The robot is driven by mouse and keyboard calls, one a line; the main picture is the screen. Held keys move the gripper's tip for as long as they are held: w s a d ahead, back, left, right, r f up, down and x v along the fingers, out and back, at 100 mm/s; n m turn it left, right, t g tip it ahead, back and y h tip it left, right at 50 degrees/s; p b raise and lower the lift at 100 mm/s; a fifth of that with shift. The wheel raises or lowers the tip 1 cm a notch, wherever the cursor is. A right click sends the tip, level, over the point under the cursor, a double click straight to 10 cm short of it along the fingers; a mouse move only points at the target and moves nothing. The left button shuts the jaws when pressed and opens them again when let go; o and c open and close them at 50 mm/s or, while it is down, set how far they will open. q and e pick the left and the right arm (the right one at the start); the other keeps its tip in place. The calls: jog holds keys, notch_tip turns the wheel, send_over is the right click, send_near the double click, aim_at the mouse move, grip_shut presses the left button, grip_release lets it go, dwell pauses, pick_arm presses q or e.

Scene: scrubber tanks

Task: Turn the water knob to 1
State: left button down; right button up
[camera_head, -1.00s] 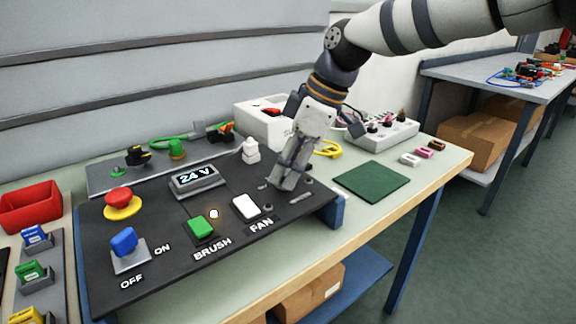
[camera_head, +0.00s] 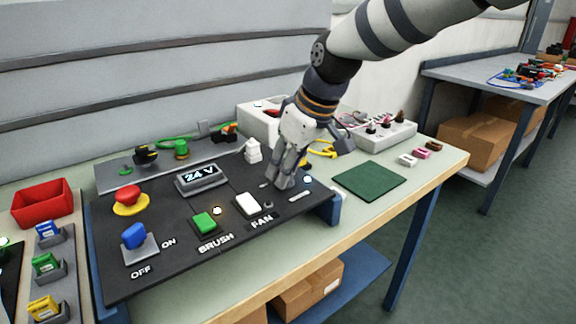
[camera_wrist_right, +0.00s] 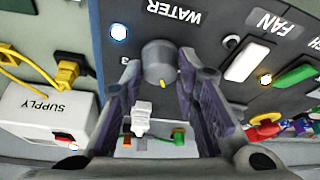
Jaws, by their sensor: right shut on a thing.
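The water knob (camera_wrist_right: 158,62) is a grey round knob with a small yellow mark on its rim. In the wrist view the mark faces the bottom of the picture. The WATER label (camera_wrist_right: 174,12) is above the knob there, and a 3 is printed to its left. My right gripper (camera_wrist_right: 160,72) has its fingers on both sides of the knob, shut on it. In the head view the right gripper (camera_head: 284,184) hides the knob at the right end of the black panel (camera_head: 180,255). A lit indicator (camera_head: 308,180) is beside it. My left gripper is not in view.
The white FAN switch (camera_head: 247,205), green BRUSH switch (camera_head: 204,222), 24 V display (camera_head: 201,178) and red emergency button (camera_head: 128,195) share the panel. A white supply box (camera_wrist_right: 45,118) with yellow cable stands behind. A green mat (camera_head: 371,181) lies right of the panel.

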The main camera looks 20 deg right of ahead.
jog(key=shift+f+m+h, duration=0.1)
jog(key=shift+m+h, duration=0.2)
jog(key=shift+m, duration=0.5)
jog(key=shift+a, duration=0.1)
jog(key=o, duration=1.1)
jog(key=v, duration=1.2)
jog(key=shift+s, duration=0.15)
